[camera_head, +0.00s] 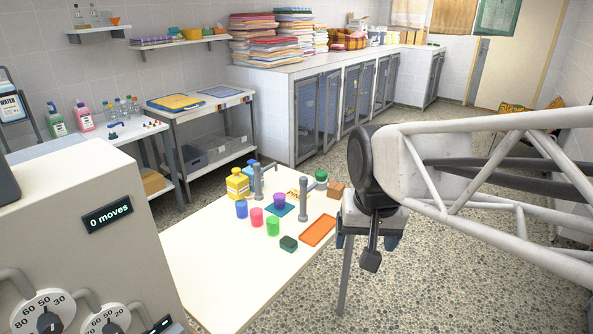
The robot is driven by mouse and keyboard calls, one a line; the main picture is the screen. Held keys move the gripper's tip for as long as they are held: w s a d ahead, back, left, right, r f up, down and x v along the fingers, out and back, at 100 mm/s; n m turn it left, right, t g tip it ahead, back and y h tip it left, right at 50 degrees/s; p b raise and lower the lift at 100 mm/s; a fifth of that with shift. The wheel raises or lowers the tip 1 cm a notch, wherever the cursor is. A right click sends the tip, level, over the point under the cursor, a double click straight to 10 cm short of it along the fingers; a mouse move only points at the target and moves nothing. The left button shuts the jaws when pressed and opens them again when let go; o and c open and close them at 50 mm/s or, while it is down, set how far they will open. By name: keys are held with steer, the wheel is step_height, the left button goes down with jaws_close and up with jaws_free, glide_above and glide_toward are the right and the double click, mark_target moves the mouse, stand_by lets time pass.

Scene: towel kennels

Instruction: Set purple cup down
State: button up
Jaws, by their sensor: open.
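The purple cup (279,199) stands upright on or just over a small blue mat (283,211) on the cream table (205,250). A grey post stands close on each side of it. My gripper (366,243) hangs to the right of the table, past the orange tray. Its jaws are open, with dark blue fingers apart. It is well away from the purple cup and I see nothing held in it. Some of the space between the fingers is hidden by a black part.
A dark green block (288,243), orange tray (318,230), brown block (336,190) and yellow container (237,185) are around. The table's near-left part is clear.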

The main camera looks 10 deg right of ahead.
steer(key=s+f+n, duration=0.2)
steer(key=s, duration=0.5)
steer(key=shift+s+d+f, duration=0.25)
steer(key=shift+f, duration=0.1)
stand_by(0.8)
